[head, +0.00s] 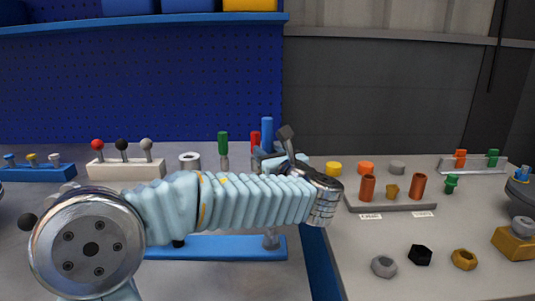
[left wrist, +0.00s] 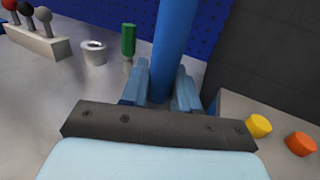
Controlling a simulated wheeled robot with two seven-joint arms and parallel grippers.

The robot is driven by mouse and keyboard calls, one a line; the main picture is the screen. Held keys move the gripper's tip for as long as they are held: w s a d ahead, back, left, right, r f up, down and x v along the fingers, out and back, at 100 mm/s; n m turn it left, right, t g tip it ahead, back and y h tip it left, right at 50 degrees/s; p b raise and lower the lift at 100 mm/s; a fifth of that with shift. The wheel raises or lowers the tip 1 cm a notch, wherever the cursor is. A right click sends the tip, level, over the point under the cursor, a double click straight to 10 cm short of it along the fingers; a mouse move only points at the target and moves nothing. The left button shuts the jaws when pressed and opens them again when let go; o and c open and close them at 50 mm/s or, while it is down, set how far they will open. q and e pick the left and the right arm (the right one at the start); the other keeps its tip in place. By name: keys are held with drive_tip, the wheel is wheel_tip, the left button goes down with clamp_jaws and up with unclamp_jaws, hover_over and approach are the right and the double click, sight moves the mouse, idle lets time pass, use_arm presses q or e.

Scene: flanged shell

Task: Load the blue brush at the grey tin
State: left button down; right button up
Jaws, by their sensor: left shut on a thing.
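My left gripper (head: 268,158) is shut on the blue brush (head: 267,132), which stands upright with its blue handle up. In the left wrist view the blue handle (left wrist: 174,45) rises between the two fingers (left wrist: 160,88); the brush's lower end is hidden. The grey tin (head: 190,160) is a short open cylinder on the bench, left of the gripper. It also shows in the left wrist view (left wrist: 94,54), left of the brush and apart from it. My right gripper is not in view.
A green-handled brush (head: 223,145) stands between tin and gripper; a red-handled one (head: 255,138) is close to the blue brush. A white rack with ball-topped pins (head: 126,170) is left of the tin. A blue strip (head: 215,247) lies in front, partly behind my arm.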

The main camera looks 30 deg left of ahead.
sight(270, 130)
use_arm(q)
drive_tip(key=shift+f+b, duration=0.4)
drive_tip(key=shift+f, duration=0.1)
idle(0.3)
drive_tip(key=shift+f, duration=0.1)
idle(0.8)
wheel_tip(270, 130, up, 3)
drive_tip(key=shift+f+p, duration=0.2)
drive_tip(key=shift+p, duration=1.05)
wheel_tip(270, 130, up, 2)
drive_tip(key=shift+r+p, duration=0.1)
drive_tip(key=shift+p, duration=0.4)
drive_tip(key=shift+r, duration=1.2)
